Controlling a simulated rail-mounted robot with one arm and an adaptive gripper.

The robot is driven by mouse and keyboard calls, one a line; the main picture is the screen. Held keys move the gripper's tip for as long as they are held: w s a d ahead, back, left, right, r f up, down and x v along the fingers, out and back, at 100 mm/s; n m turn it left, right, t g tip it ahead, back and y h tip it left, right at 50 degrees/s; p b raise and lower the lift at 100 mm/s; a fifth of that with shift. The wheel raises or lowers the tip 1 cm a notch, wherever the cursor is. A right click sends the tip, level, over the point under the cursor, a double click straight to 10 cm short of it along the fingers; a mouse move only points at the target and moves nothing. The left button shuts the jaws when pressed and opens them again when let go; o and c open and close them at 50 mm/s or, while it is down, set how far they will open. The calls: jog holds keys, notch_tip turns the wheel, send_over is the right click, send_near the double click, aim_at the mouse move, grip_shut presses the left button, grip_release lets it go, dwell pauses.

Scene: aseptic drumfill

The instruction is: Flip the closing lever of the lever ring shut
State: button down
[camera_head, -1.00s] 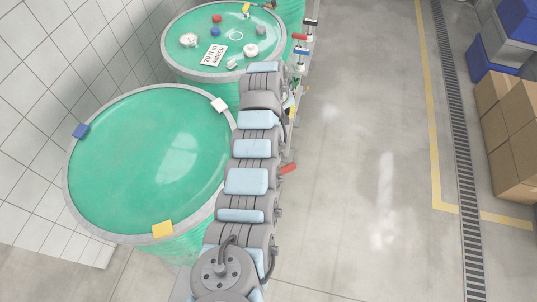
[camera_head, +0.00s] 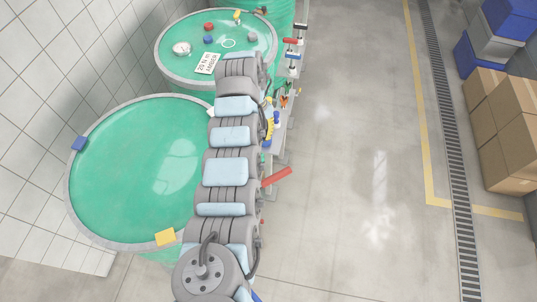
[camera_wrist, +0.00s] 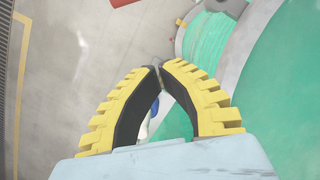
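The near green drum (camera_head: 140,165) has a grey ring (camera_head: 72,200) around its rim. A red bar (camera_head: 277,176), probably the closing lever, sticks out to the right from behind my arm; its joint with the ring is hidden. My gripper shows only as a yellow ribbed patch (camera_head: 270,130) beside my arm in the head view. In the wrist view my gripper (camera_wrist: 158,67) has its black and yellow fingertips together, with nothing visible held between them. Green drum surface (camera_wrist: 285,100) lies to its right. A red piece (camera_wrist: 122,2) is cut off at the top edge.
A second drum (camera_head: 166,70) behind carries small parts and a label (camera_head: 207,64). Red and blue handled tools (camera_head: 293,48) stand right of it. Blue and yellow blocks sit on the near rim. Cardboard boxes (camera_head: 507,150) stand far right; the floor (camera_head: 350,150) between is clear.

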jog(key=s+d+f+p, duration=0.3)
jog(key=s+f+p, duration=0.2)
jog(key=f, duration=0.4)
jog(key=shift+s+d, duration=0.15)
jog(key=shift+s, duration=0.1)
dwell(0.5)
jog(key=shift+d, duration=0.15)
